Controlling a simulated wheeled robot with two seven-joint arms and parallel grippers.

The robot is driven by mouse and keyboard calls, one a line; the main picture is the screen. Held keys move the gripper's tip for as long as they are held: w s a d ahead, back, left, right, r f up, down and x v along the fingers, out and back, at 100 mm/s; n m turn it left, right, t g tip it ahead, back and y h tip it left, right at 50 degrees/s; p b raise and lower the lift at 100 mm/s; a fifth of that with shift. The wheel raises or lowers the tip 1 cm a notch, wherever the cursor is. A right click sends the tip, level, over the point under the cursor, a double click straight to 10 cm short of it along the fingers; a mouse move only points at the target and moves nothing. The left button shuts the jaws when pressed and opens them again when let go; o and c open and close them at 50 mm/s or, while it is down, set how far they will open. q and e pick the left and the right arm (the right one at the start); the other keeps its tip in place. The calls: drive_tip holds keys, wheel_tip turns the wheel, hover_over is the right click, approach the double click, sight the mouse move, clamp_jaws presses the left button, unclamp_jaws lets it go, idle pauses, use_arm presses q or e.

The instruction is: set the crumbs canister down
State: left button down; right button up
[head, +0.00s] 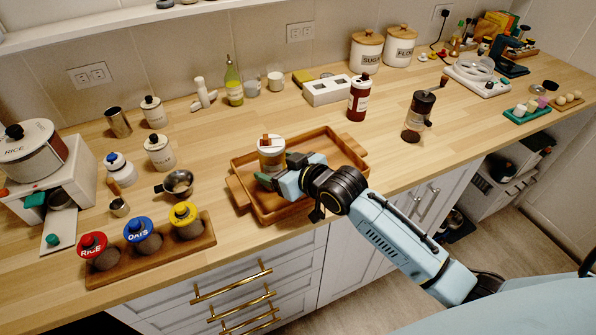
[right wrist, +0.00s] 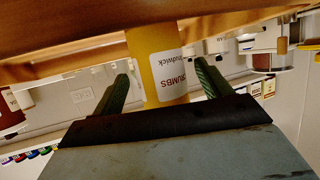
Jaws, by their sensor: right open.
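The crumbs canister (head: 271,154) has a pale lid with a wooden knob and stands upright in the wooden tray (head: 322,192) in the head view. In the right wrist view the yellow canister (right wrist: 152,45), with its "CRUMBS" label, sits between the two green fingers of my right gripper (right wrist: 165,85). The fingers are open, with a gap on each side of it. In the head view my right gripper (head: 276,175) reaches the canister from its right front side. The canister's base is hidden by the gripper. My left gripper is not in view.
A dark red bottle (head: 358,98) and a grinder (head: 418,116) stand behind and right of the tray. The tray's right part is empty, partly under my arm.

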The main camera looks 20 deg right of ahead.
drive_tip(key=v, duration=1)
drive_tip(key=shift+p, duration=0.4)
